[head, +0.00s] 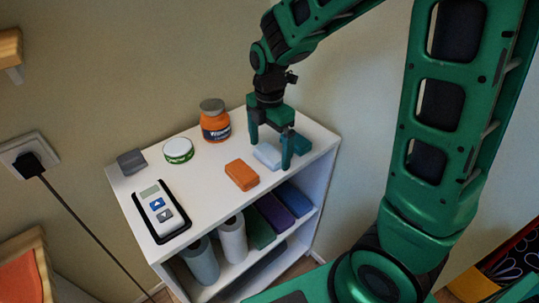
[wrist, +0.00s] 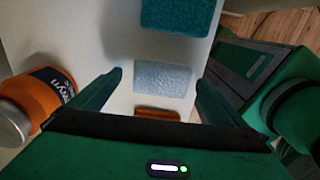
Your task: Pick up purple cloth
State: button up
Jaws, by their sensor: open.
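A purple folded cloth (head: 277,212) lies on the lower level of the white shelf unit, between a green one and a blue one; it is not in the wrist view. My gripper (head: 270,152) points down over the right part of the shelf top, well above the purple cloth's level. Its jaws (wrist: 160,80) are open and empty. A pale blue block (head: 267,155) lies beneath and between the fingers, and it also shows in the wrist view (wrist: 163,77). I cannot tell whether the fingers touch it.
On the white shelf top (head: 203,174) are a teal block (head: 301,144), an orange block (head: 241,175), an orange jar (head: 215,122), a green-white tin (head: 178,150), a grey block (head: 132,162) and a device (head: 159,208). Rolls (head: 232,239) stand below. The shelf top overhangs the cloths.

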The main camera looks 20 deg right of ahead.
jog(key=c, duration=1.2)
jog(key=shift+r, duration=0.1)
jog(key=shift+c, duration=0.2)
